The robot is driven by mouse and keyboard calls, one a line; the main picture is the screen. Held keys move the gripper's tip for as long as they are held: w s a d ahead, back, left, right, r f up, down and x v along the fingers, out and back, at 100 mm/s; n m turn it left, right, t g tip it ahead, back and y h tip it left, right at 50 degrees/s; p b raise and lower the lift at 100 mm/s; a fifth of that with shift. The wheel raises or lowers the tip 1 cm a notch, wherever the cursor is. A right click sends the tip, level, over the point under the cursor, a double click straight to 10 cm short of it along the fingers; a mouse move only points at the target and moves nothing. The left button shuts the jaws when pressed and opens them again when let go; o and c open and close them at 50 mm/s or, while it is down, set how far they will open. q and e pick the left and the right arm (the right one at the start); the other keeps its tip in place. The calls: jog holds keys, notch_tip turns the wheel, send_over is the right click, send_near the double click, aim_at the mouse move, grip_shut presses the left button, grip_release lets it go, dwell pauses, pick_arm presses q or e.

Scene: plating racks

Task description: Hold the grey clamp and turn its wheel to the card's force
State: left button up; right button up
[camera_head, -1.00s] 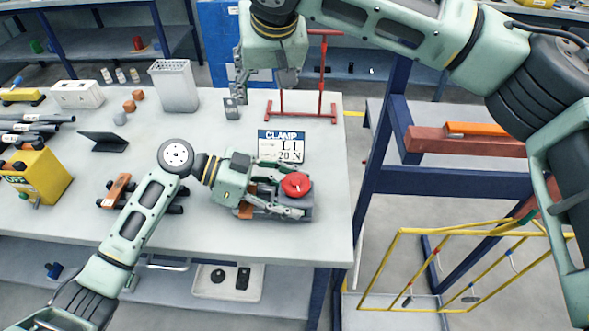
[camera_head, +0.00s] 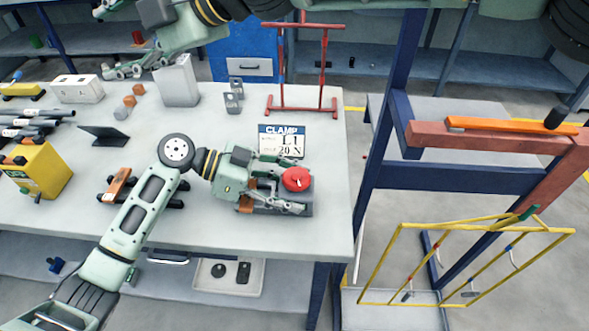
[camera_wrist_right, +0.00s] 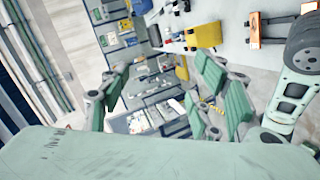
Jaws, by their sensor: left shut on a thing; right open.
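The grey clamp (camera_head: 303,207) lies near the right end of the table, with its red wheel (camera_head: 297,179) on top. My left gripper (camera_head: 284,191) is shut on the clamp from the left, and its fingers partly hide the body. The card (camera_head: 282,142) stands just behind the clamp and reads "CLAMP", "L1" and "20 N". My right gripper (camera_head: 122,70) is open and empty at the upper left, well away from the wheel. Its spread fingers also show in the right wrist view (camera_wrist_right: 165,100).
An orange and black tool (camera_head: 117,188) lies left of the clamp, behind my left arm. A yellow box (camera_head: 38,175) is at far left. A yellow rack (camera_head: 480,228) stands beyond the table's right edge.

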jog(key=s+d+f+n+g+h, duration=0.25)
jog(key=d+f+n+h, duration=0.2)
jog(key=f, duration=0.25)
jog(key=n+h, duration=0.3)
jog(key=h, duration=0.6)
send_over(294, 177)
notch_tip(294, 177, down, 8)
jog(key=shift+t, duration=0.25)
notch_tip(294, 177, down, 11)
jog(key=shift+w+r, duration=0.1)
jog(key=c, duration=1.1)
